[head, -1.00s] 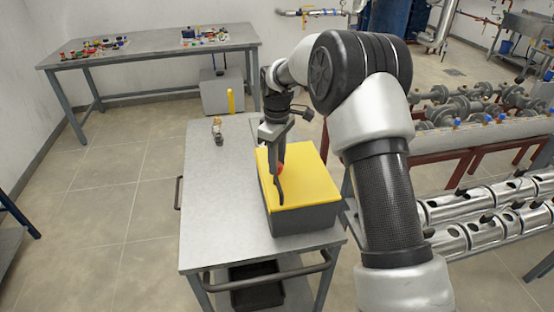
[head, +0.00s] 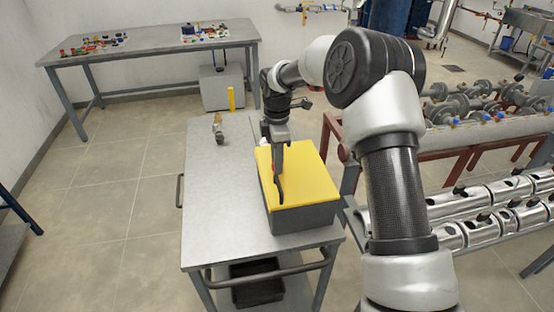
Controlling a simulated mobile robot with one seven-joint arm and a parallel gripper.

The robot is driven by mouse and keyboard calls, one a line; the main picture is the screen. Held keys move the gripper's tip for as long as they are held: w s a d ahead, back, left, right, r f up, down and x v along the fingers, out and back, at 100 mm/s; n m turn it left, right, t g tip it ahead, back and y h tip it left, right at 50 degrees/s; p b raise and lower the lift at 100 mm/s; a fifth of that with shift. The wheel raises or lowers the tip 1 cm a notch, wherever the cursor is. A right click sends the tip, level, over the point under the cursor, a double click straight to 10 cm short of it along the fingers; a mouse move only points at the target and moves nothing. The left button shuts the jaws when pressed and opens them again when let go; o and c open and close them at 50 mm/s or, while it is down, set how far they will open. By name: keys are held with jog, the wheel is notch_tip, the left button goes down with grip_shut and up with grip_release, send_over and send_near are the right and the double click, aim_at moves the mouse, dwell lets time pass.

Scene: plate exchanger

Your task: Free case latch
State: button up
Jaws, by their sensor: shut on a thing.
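The grey case with a yellow lid (head: 312,178) stands on the metal cart (head: 215,205), its lid lying flat and closed. My gripper (head: 279,192) points down at the left part of the lid. Its dark fingers look close together, shut on a small part there that they mostly hide. I take this part to be the case latch. Only a trace of red shows beside the fingers, and the latch's position cannot be made out.
The cart top left of the case is clear. A workbench with small coloured parts (head: 150,45) stands behind. Pipework on a red frame (head: 440,150) is close on the right.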

dwell(0.5)
jog(key=o, duration=1.1)
notch_tip(320, 180, up, 17)
jog(key=shift+r, duration=0.2)
jog(key=s+d+r+m+t, duration=0.2)
jog(key=s+d+r+m, duration=0.25)
jog(key=s, duration=0.45)
jog(key=s+d+r+m+t, duration=0.1)
jog(key=s+d+r+m, duration=0.2)
jog(key=s+r+m, duration=0.45)
jog(key=s+d+f+m+t, duration=0.1)
jog(key=s+f+m, duration=0.1)
jog(key=s, duration=0.3)
jog(key=s+d+f+m, duration=0.2)
jog(key=s+m, duration=0.1)
jog(key=s, duration=0.3)
jog(key=s+d+f+m+t, duration=0.1)
jog(key=s+d+f+m, duration=0.1)
jog(key=s, duration=0.4)
jog(key=shift+s+d+f+m+t, duration=0.1)
jog(key=shift+d+f+m+t, duration=0.15)
jog(key=shift+f+m, duration=0.35)
